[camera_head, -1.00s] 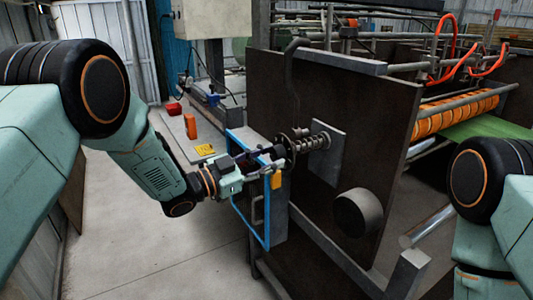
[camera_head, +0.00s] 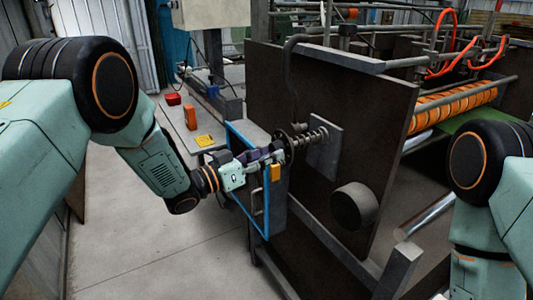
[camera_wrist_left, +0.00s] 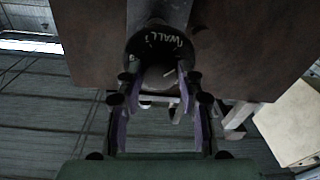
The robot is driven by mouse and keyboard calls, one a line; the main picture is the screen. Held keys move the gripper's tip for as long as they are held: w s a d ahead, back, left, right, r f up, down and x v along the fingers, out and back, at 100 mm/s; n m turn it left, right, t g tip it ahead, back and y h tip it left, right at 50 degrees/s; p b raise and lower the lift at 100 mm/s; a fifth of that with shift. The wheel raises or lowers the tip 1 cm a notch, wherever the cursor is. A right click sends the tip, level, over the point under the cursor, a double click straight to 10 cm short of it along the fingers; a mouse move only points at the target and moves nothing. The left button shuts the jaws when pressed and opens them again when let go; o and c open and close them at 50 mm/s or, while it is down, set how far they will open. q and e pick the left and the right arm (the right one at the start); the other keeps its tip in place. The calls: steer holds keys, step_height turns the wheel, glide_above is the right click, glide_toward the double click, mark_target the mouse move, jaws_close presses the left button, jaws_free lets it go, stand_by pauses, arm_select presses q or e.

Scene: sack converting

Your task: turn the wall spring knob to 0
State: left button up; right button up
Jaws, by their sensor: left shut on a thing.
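The wall spring knob (camera_head: 285,147) is a dark round piece at the outer end of a spring shaft (camera_head: 312,136), which stands out from a grey plate (camera_head: 325,152) on the machine's dark side panel. In the left wrist view the dark knob (camera_wrist_left: 158,46) carries white lettering that reads "WALL" and a short white line below it; its smaller marks are too small to read. My left gripper (camera_head: 274,152) is shut on the knob, with one finger on each side of it in the left wrist view (camera_wrist_left: 157,88). My right gripper is out of view.
A blue-framed box (camera_head: 250,190) with a yellow part stands just below the gripper. A dark round roller end (camera_head: 354,206) sits lower on the panel. Floor at left is clear.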

arm_select(q)
steer(key=shift+r, duration=0.1)
steer(key=o, duration=1.2)
steer(key=shift+c, duration=0.2)
steer(key=v, duration=1.2)
